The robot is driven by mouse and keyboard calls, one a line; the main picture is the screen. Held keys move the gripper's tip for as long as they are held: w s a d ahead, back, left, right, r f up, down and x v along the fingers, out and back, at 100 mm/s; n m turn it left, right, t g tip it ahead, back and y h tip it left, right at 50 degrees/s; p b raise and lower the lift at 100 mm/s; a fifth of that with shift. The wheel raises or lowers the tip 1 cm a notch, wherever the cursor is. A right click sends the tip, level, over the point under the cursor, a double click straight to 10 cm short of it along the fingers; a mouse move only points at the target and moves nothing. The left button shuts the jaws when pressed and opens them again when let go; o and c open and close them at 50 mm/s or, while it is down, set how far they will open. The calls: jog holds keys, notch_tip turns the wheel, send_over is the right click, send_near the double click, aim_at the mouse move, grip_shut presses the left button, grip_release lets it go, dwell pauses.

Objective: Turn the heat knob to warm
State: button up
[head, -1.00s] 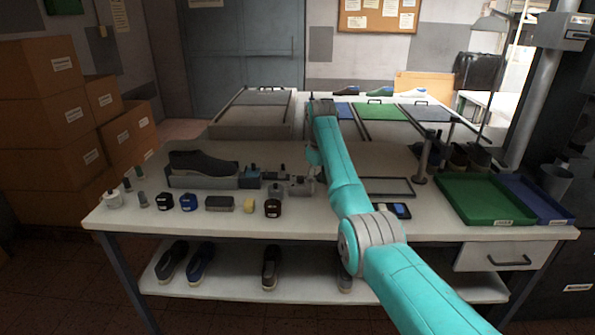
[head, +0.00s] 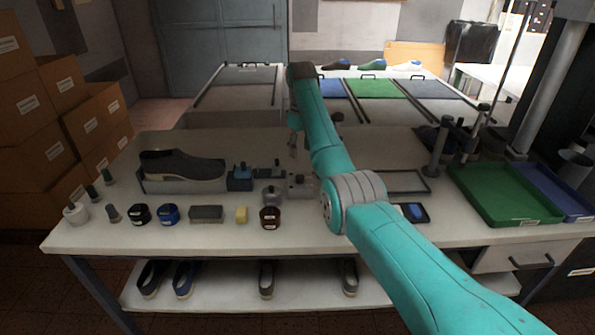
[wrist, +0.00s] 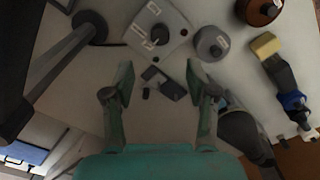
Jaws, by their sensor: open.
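A pale square control box with a dark round knob (wrist: 160,33) on its top shows at the top of the wrist view. I take this knob to be the heat knob; its setting is too small to read. The box (wrist: 178,22) also appears in the head view, on the bench just below my gripper (head: 293,147). In the wrist view my gripper (wrist: 159,68) is open and empty, its two teal fingers wide apart. The knob lies beyond the fingertips, apart from them. A small dark part (wrist: 168,88) shows between the fingers.
A round grey tin (wrist: 211,43) stands close beside the box. A dark shoe (head: 182,166), jars, a brush and a yellow block (head: 241,215) stand to the left on the bench. A dark post (head: 438,155) and a green tray (head: 505,217) are to the right.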

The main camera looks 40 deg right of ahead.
aim_at(300, 176)
notch_tip(300, 176, down, 11)
jog(key=shift+r, duration=0.1)
dwell(0.4)
jog(key=shift+c, duration=0.2)
grip_shut()
